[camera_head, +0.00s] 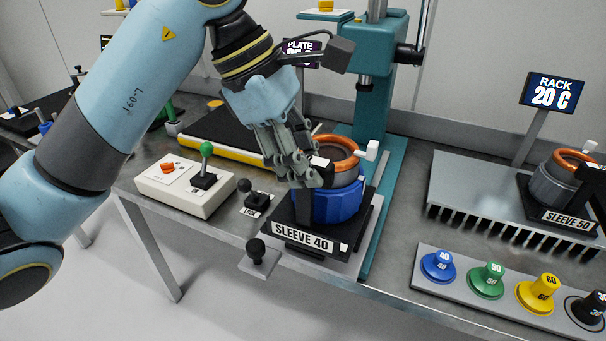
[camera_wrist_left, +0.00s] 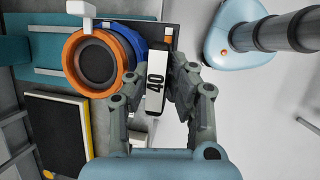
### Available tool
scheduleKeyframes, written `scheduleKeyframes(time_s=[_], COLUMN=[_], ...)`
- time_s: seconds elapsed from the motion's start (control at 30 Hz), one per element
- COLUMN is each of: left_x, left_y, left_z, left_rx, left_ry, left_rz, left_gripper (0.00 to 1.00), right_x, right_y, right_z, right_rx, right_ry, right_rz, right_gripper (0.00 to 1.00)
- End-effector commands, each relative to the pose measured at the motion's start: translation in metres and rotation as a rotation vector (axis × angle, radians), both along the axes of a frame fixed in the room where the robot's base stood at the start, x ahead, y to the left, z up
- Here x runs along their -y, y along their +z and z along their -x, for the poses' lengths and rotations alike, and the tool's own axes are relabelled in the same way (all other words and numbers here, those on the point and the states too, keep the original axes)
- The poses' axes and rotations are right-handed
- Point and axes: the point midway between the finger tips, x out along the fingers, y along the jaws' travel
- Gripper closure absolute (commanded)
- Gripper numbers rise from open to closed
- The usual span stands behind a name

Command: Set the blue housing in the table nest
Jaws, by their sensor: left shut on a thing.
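The blue housing (camera_head: 341,206) stands upright at the black base (camera_head: 365,224) labelled SLEEVE 40. A grey ring with an orange coil (camera_head: 340,147) sits in its top. In the left wrist view the blue housing (camera_wrist_left: 134,42) shows beside the orange coil (camera_wrist_left: 73,68). Whether the housing is fully seated cannot be told. My right gripper is not in view.
A teal press column (camera_head: 370,110) stands behind the housing. A control box (camera_head: 185,187) with a green-knobbed lever is at left. At right are a finned rack (camera_head: 470,185) with the SLEEVE 50 part (camera_head: 556,185) and a strip of coloured knobs (camera_head: 460,290).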

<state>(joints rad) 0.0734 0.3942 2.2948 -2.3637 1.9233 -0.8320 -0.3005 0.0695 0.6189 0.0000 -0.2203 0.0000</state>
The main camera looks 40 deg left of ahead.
Motion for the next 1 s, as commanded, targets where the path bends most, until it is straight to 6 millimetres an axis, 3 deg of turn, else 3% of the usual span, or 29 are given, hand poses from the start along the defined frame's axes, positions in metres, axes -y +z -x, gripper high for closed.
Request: scheduleKeyframes(time_s=[0.2,0.33,0.5,0.8,1.0], left_x=[-0.019,-0.026,-0.029,-0.029,-0.029], left_y=[-0.02,-0.029,-0.038,-0.072,-0.074], left_z=[-0.037,-0.051,-0.055,-0.055,-0.055], left_rx=[0.003,0.004,0.004,0.004,0.006], left_ry=[0.002,0.0,0.0,-0.001,-0.001], left_rz=[0.001,0.003,0.003,0.002,0.001], left_gripper=[1.0,1.0,1.0,1.0,1.0], right_x=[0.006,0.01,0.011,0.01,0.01], right_y=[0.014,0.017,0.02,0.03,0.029], right_z=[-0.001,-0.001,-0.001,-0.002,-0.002], right_rx=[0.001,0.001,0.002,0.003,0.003], right_ry=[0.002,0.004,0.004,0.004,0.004], right_rz=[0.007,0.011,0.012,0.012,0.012], right_gripper=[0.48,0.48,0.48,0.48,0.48])
